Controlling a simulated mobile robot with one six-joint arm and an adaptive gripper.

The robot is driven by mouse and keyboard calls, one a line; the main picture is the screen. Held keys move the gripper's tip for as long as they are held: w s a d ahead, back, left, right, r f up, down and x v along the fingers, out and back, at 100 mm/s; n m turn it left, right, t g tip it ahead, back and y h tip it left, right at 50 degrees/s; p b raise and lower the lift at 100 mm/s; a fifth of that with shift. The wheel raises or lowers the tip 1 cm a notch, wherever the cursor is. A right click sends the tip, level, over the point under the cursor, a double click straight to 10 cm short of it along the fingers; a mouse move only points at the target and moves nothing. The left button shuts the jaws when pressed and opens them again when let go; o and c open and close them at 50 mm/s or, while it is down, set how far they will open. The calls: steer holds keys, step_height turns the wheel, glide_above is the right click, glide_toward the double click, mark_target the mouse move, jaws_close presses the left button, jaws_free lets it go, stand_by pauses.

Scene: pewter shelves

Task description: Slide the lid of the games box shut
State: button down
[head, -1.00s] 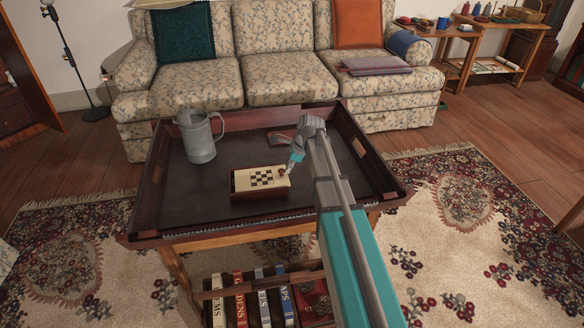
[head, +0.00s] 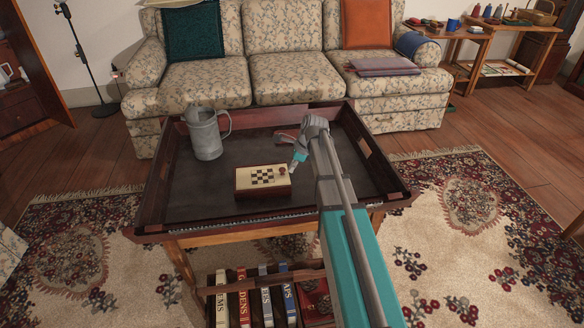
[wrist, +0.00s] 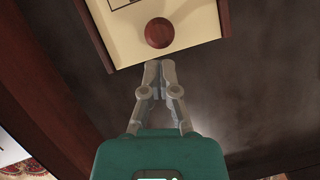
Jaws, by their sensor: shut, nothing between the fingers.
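The games box (head: 263,193) sits on the dark tray table, a low wooden box with a cream lid (head: 246,180). The lid has a checkered board pattern and a round brown knob (head: 283,170) at its right end. The knob (wrist: 159,32) and the lid's near end (wrist: 195,45) also show in the wrist view. My gripper (head: 294,165) is shut and empty at the lid's right end. In the wrist view its fingertips (wrist: 160,65) are at the lid's end edge, just short of the knob. I cannot tell whether they touch.
A grey metal tankard (head: 206,135) stands at the left back of the tray (head: 225,213), which has raised wooden walls. A small reddish object (head: 287,137) lies behind my gripper. Bare tray surface lies around the box. A floral sofa (head: 290,75) stands behind.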

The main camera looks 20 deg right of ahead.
steer(key=d, duration=0.1)
steer(key=s+d, duration=0.1)
steer(key=d+r+p, duration=0.1)
steer(key=shift+s+d, duration=0.1)
steer(key=shift+s, duration=0.1)
steer(key=p+v, duration=0.8)
steer(key=v, duration=0.1)
stand_by(0.8)
steer(key=s+a+n+g+h+p, duration=0.1)
steer(key=s+a+n+h, duration=0.1)
steer(key=s+a+n, duration=0.7)
steer(key=s+a+n+g+h, duration=0.15)
steer(key=s+a+n, duration=0.35)
steer(key=s+n, duration=0.8)
step_height(320, 180, up, 33)
steer(key=w+p, duration=0.1)
steer(key=p, duration=3.2)
steer(key=shift+w+d+f+n+t, duration=0.2)
steer(key=shift+w+n+t, duration=0.1)
steer(key=shift+t, duration=0.05)
steer(key=shift+h, duration=0.25)
